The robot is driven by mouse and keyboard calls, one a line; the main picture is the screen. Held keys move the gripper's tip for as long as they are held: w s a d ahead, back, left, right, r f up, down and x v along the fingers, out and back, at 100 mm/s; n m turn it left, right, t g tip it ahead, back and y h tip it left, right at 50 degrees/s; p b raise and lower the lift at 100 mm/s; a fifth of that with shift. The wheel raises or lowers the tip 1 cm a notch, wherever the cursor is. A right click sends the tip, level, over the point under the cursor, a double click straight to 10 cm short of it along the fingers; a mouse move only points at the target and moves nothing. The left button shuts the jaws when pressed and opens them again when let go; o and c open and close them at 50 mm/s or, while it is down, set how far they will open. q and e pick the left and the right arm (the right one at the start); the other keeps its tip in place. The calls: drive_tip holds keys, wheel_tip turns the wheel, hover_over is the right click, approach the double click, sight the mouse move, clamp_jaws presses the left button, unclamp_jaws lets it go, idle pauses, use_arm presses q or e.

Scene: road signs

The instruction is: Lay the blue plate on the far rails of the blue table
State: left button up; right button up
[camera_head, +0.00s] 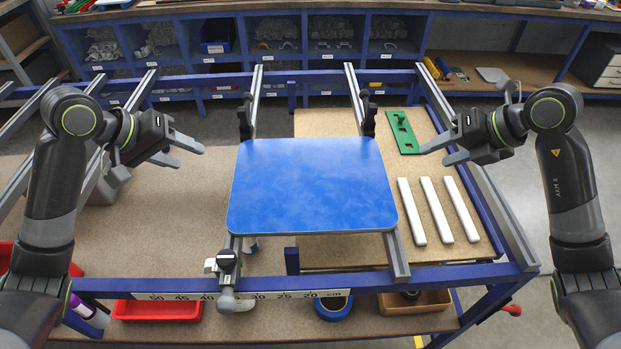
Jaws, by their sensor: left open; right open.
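The blue plate (312,186) lies flat across two grey metal rails in the middle of the blue table (445,274). It covers the near part of these rails. The far part of the left rail (256,88) and of the right rail (353,86) shows bare beyond the plate. Black clamps stand on both rails just past the plate's far edge. My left gripper (190,152) is open and empty, left of the plate. My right gripper (432,152) is open and empty, to the right of the plate. Neither touches the plate.
Three white bars (437,210) lie on a wooden board right of the plate. A green piece (402,132) lies behind them. A clamp (226,268) stands at the front left rail end. A red tray (157,310) and a wooden box (415,302) sit below the front beam.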

sight(237, 176)
use_arm(q)
drive_tip(key=x, duration=1.4)
drive_tip(key=shift+f, duration=0.15)
use_arm(e)
drive_tip(key=x, duration=1.4)
drive_tip(key=shift+a+f, duration=0.1)
drive_tip(key=shift+c, duration=0.2)
use_arm(q)
drive_tip(key=shift+s, duration=0.1)
drive_tip(key=c, duration=1)
use_arm(e)
drive_tip(key=shift+s, duration=0.1)
drive_tip(key=c, duration=0.9)
use_arm(q)
clamp_jaws()
use_arm(e)
clamp_jaws()
use_arm(q)
drive_tip(key=shift+s+d, duration=0.15)
use_arm(e)
drive_tip(key=shift+s+a, duration=0.1)
